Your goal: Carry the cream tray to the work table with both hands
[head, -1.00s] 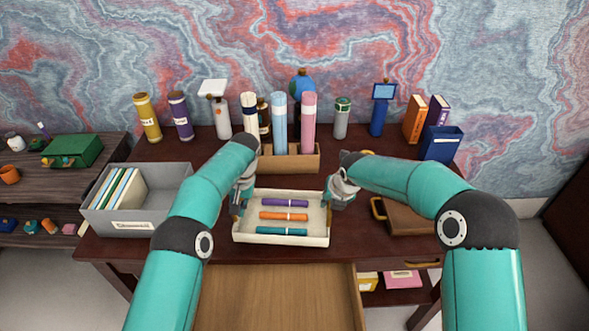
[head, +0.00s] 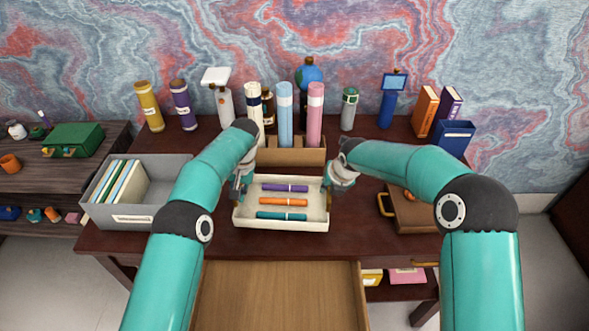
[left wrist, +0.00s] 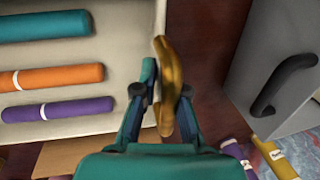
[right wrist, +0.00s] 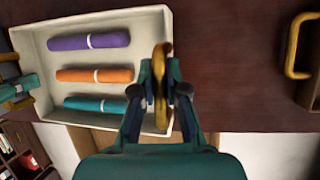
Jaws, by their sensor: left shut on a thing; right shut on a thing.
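The cream tray (head: 236,215) is over the dark wooden desk (head: 352,235) at the middle of the head view. It holds a purple, an orange and a teal roll. My left gripper (head: 239,196) is at its left end, shut on a gold handle (left wrist: 170,88). My right gripper (head: 328,188) is at its right end, shut on the other gold handle (right wrist: 160,88). The tray looks about level. I cannot tell whether its underside touches the desk. Which surface is the work table is not clear.
A grey file box (head: 115,214) stands left of the tray, and a brown case (head: 415,216) lies to its right. A brown holder (head: 310,157) with rolls stands behind. A pale wooden panel (head: 280,295) juts out in front. A shelf unit (head: 100,165) is at far left.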

